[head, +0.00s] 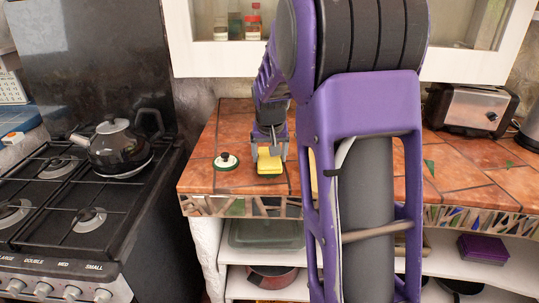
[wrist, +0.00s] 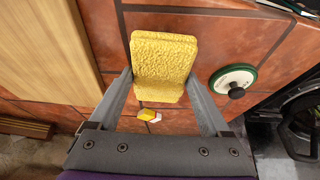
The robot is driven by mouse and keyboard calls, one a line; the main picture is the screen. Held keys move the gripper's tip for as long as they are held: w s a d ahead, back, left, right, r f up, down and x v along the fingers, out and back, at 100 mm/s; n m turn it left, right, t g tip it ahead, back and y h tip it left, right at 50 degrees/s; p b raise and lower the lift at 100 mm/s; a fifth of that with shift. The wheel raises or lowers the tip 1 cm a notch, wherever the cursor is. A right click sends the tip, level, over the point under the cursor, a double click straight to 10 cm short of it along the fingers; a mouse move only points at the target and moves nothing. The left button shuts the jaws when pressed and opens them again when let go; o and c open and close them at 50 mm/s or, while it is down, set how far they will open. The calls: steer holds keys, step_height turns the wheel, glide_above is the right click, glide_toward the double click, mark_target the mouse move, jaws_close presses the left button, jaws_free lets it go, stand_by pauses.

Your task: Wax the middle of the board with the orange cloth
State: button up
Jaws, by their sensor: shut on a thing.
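My gripper (head: 269,143) is shut on a yellow, rough-textured sponge-like block (head: 269,161) over the tiled counter. In the wrist view my gripper (wrist: 162,82) has one finger on each side of the yellow block (wrist: 164,62). I cannot tell whether the block touches the counter. A pale wooden board (wrist: 45,50) lies at the left of the wrist view, apart from the block, with a bare top where it shows. In the head view my arm hides most or all of the board. I see no orange cloth in either view.
A round green-and-white piece with a black knob (head: 226,161) lies beside the block, near the counter's left edge. A small yellow-and-white piece (wrist: 148,115) is near my fingers. A stove with a kettle (head: 118,147) stands left; a toaster (head: 470,108) is at the back right.

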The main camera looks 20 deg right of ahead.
stand_by(0.3)
steer(key=shift+r+p, duration=2.6)
steer(key=shift+r, duration=0.9)
steer(key=shift+s+f, duration=0.1)
